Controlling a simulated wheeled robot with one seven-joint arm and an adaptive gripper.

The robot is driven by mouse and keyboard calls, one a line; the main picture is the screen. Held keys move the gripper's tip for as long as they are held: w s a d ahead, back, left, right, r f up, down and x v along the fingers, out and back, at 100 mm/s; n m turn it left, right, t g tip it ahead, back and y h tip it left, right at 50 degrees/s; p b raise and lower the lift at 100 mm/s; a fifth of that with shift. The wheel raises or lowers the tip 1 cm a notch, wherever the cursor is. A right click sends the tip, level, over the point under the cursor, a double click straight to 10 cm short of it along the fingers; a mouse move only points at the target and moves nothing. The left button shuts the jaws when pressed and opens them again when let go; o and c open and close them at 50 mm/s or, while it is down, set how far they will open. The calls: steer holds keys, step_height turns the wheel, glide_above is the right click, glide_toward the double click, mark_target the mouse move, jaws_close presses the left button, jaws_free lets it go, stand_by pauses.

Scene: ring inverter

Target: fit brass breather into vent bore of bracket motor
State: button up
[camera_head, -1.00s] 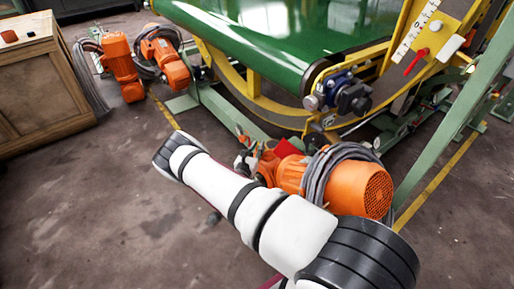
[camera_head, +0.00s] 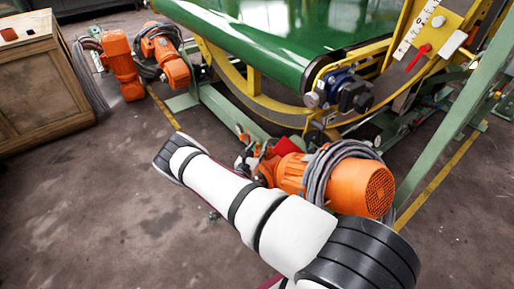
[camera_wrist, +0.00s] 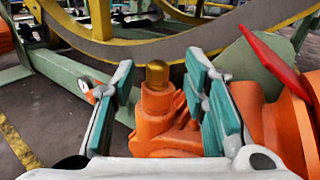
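The brass breather (camera_wrist: 157,74) shows in the wrist view as a small domed brass piece, upright at the top of an orange boss on the bracket motor (camera_wrist: 158,116). How deep it sits in the vent bore cannot be told, as the bore is hidden. My gripper (camera_wrist: 160,64) is open, with one teal-padded finger on each side of the breather and visible gaps between. In the head view the orange motor (camera_head: 362,188), wrapped in grey cable, lies beyond my white arm. My arm hides part of it, and the breather cannot be made out there.
A red lever-like part (camera_wrist: 270,62) rises close to the right of my fingers. The green conveyor (camera_head: 270,35) with its yellow ring frame stands behind the motor. Two more orange motors (camera_head: 123,68) and a wooden cabinet (camera_head: 40,85) are at left. The floor at lower left is clear.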

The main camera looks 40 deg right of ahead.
steer(key=shift+a, duration=0.25)
steer(key=v, duration=1.1)
steer(key=shift+s+a, duration=0.15)
steer(key=shift+s, duration=0.05)
